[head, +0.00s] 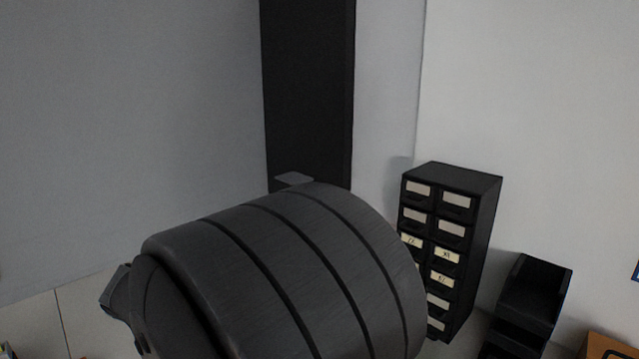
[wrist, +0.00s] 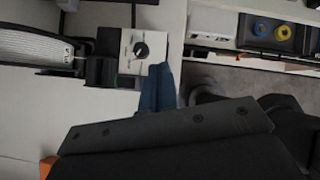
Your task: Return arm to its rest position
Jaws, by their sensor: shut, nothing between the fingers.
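My gripper (wrist: 158,82) shows in the wrist view as narrow blue fingers beyond a dark plate with several screws. The fingers are shut together with nothing between them. Their tips overlap the view of a pale box with a black dial (wrist: 141,50); I cannot tell the distance between them. In the head view, a large dark grey ribbed part, probably my arm, fills the lower middle; my gripper is not visible there.
In the head view, a black drawer cabinet (head: 487,215) with pale labels and black stacked bins (head: 537,290) stand at right. A tall black panel (head: 305,90) is behind.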

